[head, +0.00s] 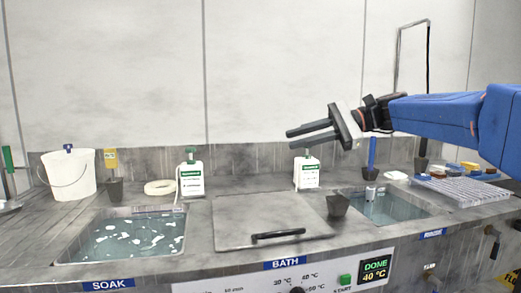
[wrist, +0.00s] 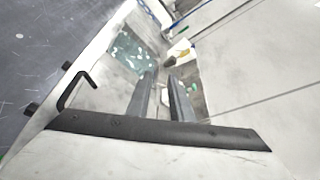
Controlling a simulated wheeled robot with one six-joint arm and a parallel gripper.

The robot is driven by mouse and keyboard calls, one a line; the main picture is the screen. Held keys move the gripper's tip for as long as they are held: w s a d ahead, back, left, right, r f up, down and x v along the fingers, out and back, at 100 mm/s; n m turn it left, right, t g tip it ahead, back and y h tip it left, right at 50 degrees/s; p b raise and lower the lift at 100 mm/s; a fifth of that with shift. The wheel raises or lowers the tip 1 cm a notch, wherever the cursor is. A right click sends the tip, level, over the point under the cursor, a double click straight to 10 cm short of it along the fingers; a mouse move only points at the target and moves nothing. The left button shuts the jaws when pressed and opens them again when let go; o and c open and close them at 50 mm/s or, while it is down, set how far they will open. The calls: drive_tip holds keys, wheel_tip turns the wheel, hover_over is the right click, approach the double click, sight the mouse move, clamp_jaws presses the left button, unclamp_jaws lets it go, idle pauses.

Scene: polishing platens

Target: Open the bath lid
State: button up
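The bath lid (head: 250,211) is a flat grey plate lying shut in the counter above the BATH label (head: 285,264). Its black bar handle (head: 278,234) runs along its front edge. In the wrist view the handle (wrist: 75,88) shows at the left as a dark bent bar, with part of the lid (wrist: 103,92) beside it. My gripper (head: 291,139) is raised well above the lid's back right side, its two dark fingers apart, pointing left. In the wrist view nothing is between the fingers (wrist: 161,82).
A dark cup (head: 338,204) stands at the lid's right edge. The open soak basin (head: 125,238) is left, another open basin (head: 385,208) right. White bottles (head: 191,180) (head: 307,173) stand behind the lid. The front panel display (head: 375,269) reads DONE, 40 °C.

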drive_tip(key=x, duration=1)
drive_tip(key=shift+a+f, duration=0.15)
drive_tip(key=shift+a, duration=0.2)
clamp_jaws()
idle(0.9)
unclamp_jaws()
drive_tip(key=shift+d, duration=0.1)
drive_tip(key=v, duration=1.7)
drive_tip(key=shift+d, duration=0.1)
